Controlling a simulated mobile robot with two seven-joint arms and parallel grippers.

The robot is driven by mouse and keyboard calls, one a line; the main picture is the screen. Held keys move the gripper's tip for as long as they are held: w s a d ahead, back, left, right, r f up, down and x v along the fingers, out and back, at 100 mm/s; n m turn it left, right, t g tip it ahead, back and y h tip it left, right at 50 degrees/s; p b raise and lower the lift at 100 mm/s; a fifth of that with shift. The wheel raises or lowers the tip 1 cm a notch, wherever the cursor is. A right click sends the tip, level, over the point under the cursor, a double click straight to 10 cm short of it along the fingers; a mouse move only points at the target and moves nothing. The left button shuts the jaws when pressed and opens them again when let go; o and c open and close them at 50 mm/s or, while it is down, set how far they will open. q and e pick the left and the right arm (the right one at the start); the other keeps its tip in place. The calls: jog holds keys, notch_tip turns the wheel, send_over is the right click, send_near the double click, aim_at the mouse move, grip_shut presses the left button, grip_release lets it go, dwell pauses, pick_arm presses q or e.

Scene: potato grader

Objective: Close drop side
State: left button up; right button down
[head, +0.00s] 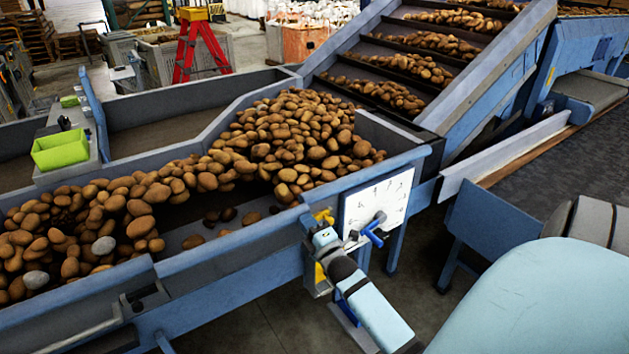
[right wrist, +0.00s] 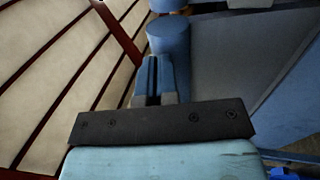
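The grader's potato table (head: 230,270) has a blue front wall. A separate blue side panel (head: 70,315) with a dark latch-like fitting (head: 143,298) stands at the lower left; I take it for the drop side, but cannot tell its exact position. My right gripper (head: 325,236) is at the table's front right corner, beside a white dial plate (head: 378,203) with a blue lever (head: 374,234). In the right wrist view its fingers (right wrist: 155,82) are close together, in front of a blue round part (right wrist: 168,36). I see nothing clearly held. My left gripper is not in view.
Potatoes (head: 290,135) heap on the table, with several on the sloped conveyor (head: 375,75) behind. A green bin (head: 60,149) sits on the far left ledge. Yellow parts (head: 324,216) are close to my right gripper. Open floor (head: 250,330) lies below the front wall.

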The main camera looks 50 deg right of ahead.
aim_at(299, 209)
jog(key=shift+r+x, duration=0.15)
jog(key=shift+x, duration=0.9)
jog(key=shift+r+x, duration=0.2)
jog(key=shift+x, duration=0.9)
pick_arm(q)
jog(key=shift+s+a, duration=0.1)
pick_arm(e)
jog(key=shift+r, duration=0.25)
